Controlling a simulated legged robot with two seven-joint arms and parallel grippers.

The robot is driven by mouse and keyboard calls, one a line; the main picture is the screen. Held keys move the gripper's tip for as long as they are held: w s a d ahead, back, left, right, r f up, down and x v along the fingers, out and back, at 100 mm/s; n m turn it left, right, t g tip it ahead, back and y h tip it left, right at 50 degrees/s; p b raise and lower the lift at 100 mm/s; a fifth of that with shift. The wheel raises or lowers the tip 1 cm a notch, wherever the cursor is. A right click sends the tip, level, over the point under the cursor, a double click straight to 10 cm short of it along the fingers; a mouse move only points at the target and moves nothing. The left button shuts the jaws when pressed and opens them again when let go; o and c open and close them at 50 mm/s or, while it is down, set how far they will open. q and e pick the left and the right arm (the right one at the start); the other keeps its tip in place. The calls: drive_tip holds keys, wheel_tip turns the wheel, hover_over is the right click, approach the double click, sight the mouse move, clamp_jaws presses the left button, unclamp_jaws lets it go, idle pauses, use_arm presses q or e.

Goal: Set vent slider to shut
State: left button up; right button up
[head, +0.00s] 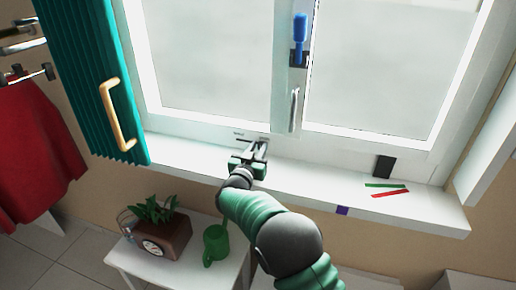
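My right gripper (260,147) reaches up to the lower window frame, just above the sill. Its two fingers point at a small dark slot-like fitting (244,137) with a tiny label, which may be the vent slider. The fingertips cover part of this spot, so the slider's knob and its position cannot be made out. I cannot tell whether the fingers are closed on anything. My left gripper is not in view.
A white sill (315,184) carries green (385,185) and red (390,193) strips; a black block (384,166) stands behind. A teal shutter (88,75) is at left. Below are a stool (228,270), planter (163,240) and green watering can (215,243). A window handle (293,110) is above.

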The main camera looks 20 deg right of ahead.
drive_tip(key=shift+s+d, duration=0.1)
drive_tip(key=shift+d, duration=0.3)
clamp_jaws()
drive_tip(key=shift+s+d, duration=0.1)
drive_tip(key=shift+d, duration=0.2)
drive_tip(key=shift+a, duration=0.2)
